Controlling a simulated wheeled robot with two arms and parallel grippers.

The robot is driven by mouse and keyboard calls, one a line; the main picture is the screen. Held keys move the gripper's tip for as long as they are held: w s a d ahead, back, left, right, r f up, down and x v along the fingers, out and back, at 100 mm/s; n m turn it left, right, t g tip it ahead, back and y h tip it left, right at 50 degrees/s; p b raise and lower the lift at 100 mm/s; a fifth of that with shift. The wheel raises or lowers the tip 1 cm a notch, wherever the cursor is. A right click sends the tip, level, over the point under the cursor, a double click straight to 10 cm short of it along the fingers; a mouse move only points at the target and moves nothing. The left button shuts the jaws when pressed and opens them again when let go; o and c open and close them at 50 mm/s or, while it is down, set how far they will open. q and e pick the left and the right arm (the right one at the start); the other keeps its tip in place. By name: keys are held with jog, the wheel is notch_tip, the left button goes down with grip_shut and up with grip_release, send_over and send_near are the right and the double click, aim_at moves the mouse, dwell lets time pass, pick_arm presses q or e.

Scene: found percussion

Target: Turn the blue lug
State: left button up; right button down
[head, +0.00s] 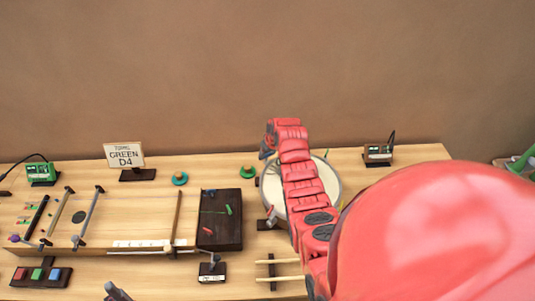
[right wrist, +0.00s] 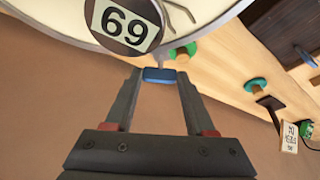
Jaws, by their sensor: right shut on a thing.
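The blue lug (right wrist: 160,75) shows in the right wrist view at the rim of the drum, between my right fingertips. My right gripper (right wrist: 159,78) is shut on it. The drum (head: 331,184) has a pale round head, and my red right arm covers much of it in the head view. There my right gripper (head: 267,145) is at the drum's far side, and the lug is hidden. A dark stub at the bottom edge (head: 117,291) may be the tip of my left gripper; its jaws cannot be made out.
A round label reading 69 (right wrist: 126,25) is on the drum head. A sign (head: 124,155) reads GREEN D4. Green knobs (head: 249,172), a dark tray (head: 235,235), a green device (head: 42,173) and a small dark device (head: 378,153) stand on the wooden table.

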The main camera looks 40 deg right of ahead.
jog(key=shift+f, duration=0.1)
jog(key=m+b, duration=0.1)
jog(key=m+h+b, duration=0.1)
jog(key=m, duration=0.1)
jog(key=shift+a+f, duration=0.2)
jog(key=m+g+h+b, duration=0.1)
jog(key=m+b, duration=0.3)
jog(key=b, duration=0.2)
jog(key=m+g+h+b, duration=0.1)
jog(key=m+b, duration=0.3)
jog(key=b, duration=0.3)
jog(key=w+m+g+h+b, duration=0.1)
jog(key=m+b, duration=0.2)
jog(key=b, duration=0.4)
jog(key=shift+a+m+g, duration=0.3)
jog(key=shift+m, duration=0.1)
jog(key=shift+s+r+m+g+b, duration=0.15)
jog(key=shift+m+g+b, duration=0.2)
jog(key=shift+m, duration=0.75)
jog(key=shift+r+m+g+b, duration=0.1)
jog(key=shift+m+g+b, duration=0.35)
jog(key=shift+m, duration=0.35)
jog(key=shift+c, duration=1.2)
grip_release()
jog(key=shift+d, duration=0.1)
jog(key=shift+w, duration=0.2)
jog(key=shift+r, duration=0.1)
